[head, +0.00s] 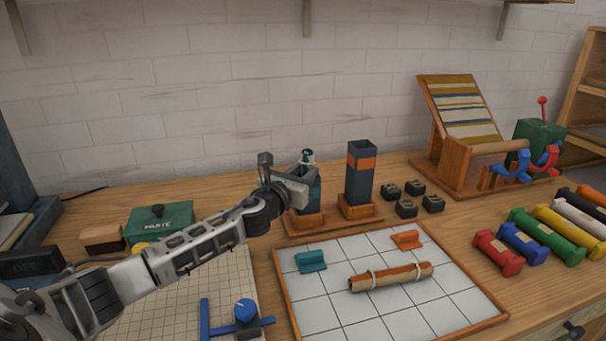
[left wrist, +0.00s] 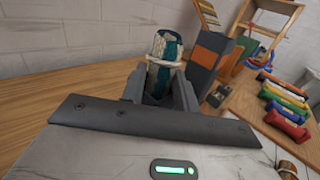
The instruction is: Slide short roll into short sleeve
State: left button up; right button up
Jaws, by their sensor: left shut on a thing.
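The short roll (head: 307,156), pale with a teal band and a light tie, stands upright in my left gripper (head: 297,186). In the left wrist view the short roll (left wrist: 163,62) shows between the two fingers. The dark short sleeve (head: 314,193) stands on a wooden base directly below and behind the gripper, which hides much of it. The roll is in line above the sleeve; I cannot tell whether its lower end is inside. My right gripper is not in view.
A taller dark sleeve with an orange band (head: 360,172) stands close on the right. A tied tan-orange roll (head: 390,277) lies on the white tiled tray (head: 455,301) with teal and orange blocks. Small black blocks (head: 406,208) and coloured skeins (head: 545,236) are further right.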

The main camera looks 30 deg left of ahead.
pick_arm(q)
jog(key=shift+s+f, duration=0.1)
jog(key=shift+f, duration=0.8)
jog(key=o, duration=1)
jog(key=shift+d, duration=0.1)
jog(key=shift+s+d+r+b, duration=0.15)
jog(key=shift+s+d+r, duration=0.1)
jog(key=shift+s, duration=2.35)
jog(key=shift+s+d+r+b, duration=0.1)
jog(key=shift+s+r+b, duration=0.1)
jog(key=shift+s, duration=2.45)
jog(key=shift+s+d+r+b, duration=0.15)
jog(key=shift+s+d+r, duration=0.1)
jog(key=shift+s, duration=2.35)
